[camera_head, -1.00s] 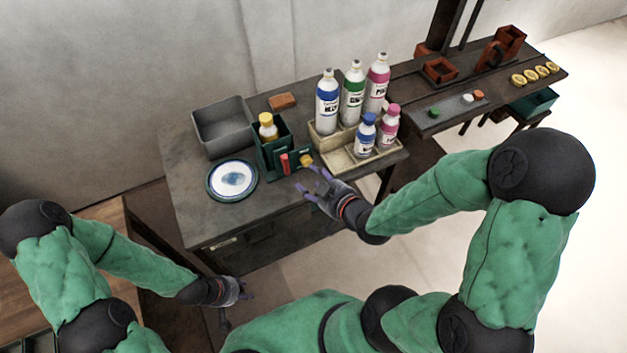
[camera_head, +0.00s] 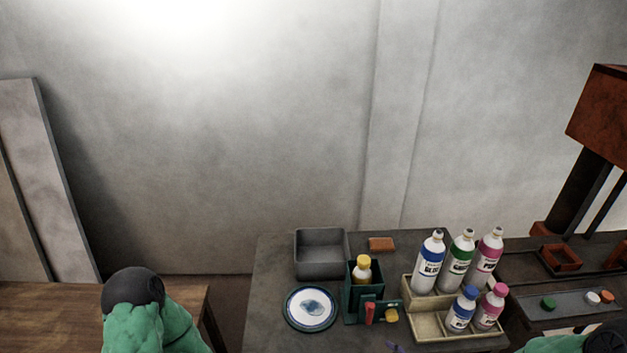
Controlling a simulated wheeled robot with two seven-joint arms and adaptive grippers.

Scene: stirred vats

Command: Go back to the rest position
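Only a purple fingertip of my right gripper (camera_head: 396,348) shows at the bottom edge, in front of the bottle tray; whether it is open or shut is hidden. My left gripper is out of view; only part of my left arm (camera_head: 140,315) shows at the lower left. My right arm (camera_head: 565,344) shows at the lower right edge.
The dark table (camera_head: 265,275) carries a grey bin (camera_head: 320,254), a plate (camera_head: 311,308), a green caddy (camera_head: 350,307) with a yellow-capped bottle (camera_head: 362,269), and a beige tray (camera_head: 426,325) with several bottles. A wooden table (camera_head: 50,315) stands left.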

